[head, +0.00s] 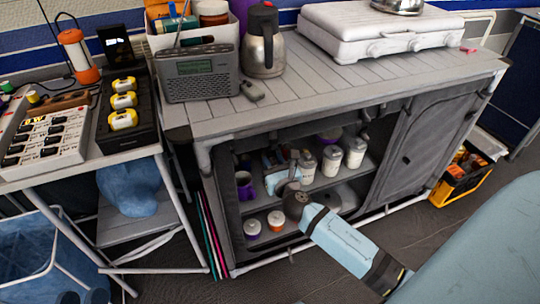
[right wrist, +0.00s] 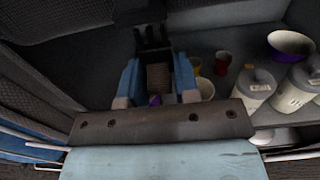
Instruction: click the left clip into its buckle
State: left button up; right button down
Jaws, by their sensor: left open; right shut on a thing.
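In the right wrist view my right gripper (right wrist: 157,66) has its blue fingers closed around a black clip (right wrist: 152,38) with brownish webbing (right wrist: 158,77) behind it. In the head view my right arm reaches from the lower right to the cabinet (head: 233,222), and my right gripper (head: 277,173) is at its open front. The clip is too small to make out there. I cannot make out the matching buckle in either view. I do not see my left gripper.
The shelves hold white canisters (head: 331,160), a purple mug (head: 245,187) and small lidded jars (head: 276,221). A kettle (head: 263,45), radio (head: 197,73) and stove case (head: 385,30) stand on the countertop. A side table (head: 128,150) is at the left.

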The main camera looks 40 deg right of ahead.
aim_at(271, 152)
jog(key=r+p, duration=0.1)
jog(key=s+r, duration=0.1)
jog(key=shift+s+a+r+p, duration=0.15)
jog(key=shift+r+p, duration=0.25)
pick_arm(q)
jog(key=shift+w+a+y, duration=0.15)
jog(key=shift+a+y, duration=0.4)
jog(key=shift+y, duration=0.05)
pick_arm(e)
jog(key=shift+s+r, duration=0.1)
jog(key=shift+s, duration=0.05)
jog(key=c, duration=1.2)
grip_release()
jog(key=shift+c, duration=0.2)
jog(key=shift+o, duration=1.2)
jog(key=shift+r, duration=0.1)
jog(key=shift+s, duration=0.1)
